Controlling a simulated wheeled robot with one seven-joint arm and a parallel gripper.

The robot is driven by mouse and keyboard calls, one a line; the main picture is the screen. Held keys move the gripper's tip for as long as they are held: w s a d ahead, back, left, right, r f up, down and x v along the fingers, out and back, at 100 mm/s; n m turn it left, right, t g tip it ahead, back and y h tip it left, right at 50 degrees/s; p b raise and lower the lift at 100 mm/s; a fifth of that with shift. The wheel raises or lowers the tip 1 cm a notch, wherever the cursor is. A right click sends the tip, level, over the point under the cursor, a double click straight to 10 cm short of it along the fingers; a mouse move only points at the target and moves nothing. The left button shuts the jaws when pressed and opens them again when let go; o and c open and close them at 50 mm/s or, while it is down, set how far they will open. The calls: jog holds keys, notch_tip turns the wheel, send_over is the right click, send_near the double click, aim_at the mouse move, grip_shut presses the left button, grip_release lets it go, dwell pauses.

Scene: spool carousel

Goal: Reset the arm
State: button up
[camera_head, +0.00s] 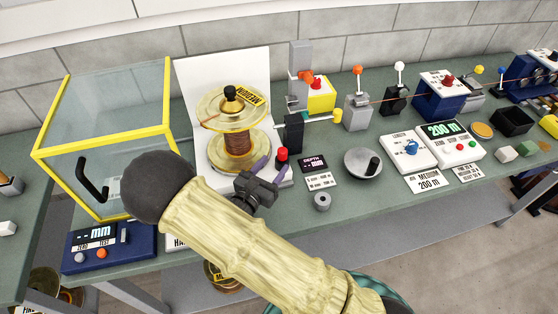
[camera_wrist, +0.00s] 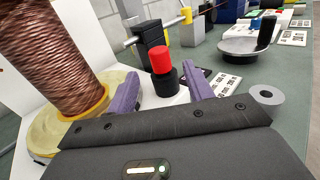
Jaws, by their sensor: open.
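My gripper (camera_head: 271,169) is in front of the white spool stand, with its two purple fingers apart and nothing between them. In the wrist view my gripper (camera_wrist: 163,97) is open, and a red button (camera_wrist: 160,60) on a black base shows beyond and between the fingers. The same red button (camera_head: 282,154) shows just past the fingertips in the head view; I cannot tell whether they touch its base. The copper-wound spool (camera_head: 239,140) stands upright behind my gripper, and fills the left of the wrist view (camera_wrist: 60,55). My arm crosses the foreground and hides part of the bench.
A yellow-framed clear box (camera_head: 105,142) with a black handle stands left of the spool. A grey ring (camera_head: 322,200) and a round grey dish with a black knob (camera_head: 362,163) lie to the right.

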jog(key=shift+v, duration=0.8)
jog(key=s+d+r+m+g+y, duration=0.1)
jog(key=s+d+m+g, duration=0.5)
jog(key=d+m+g, duration=0.3)
jog(key=s+d+m+g+y, duration=0.1)
jog(key=s+d+m+g, duration=0.5)
jog(key=d+m+g, duration=0.3)
notch_tip(320, 180, up, 7)
jog(key=d+m+t+y, duration=0.1)
jog(key=m+t+y, duration=0.3)
jog(key=m, duration=0.8)
jog(key=y, duration=0.2)
jog(key=shift+t+y, duration=0.4)
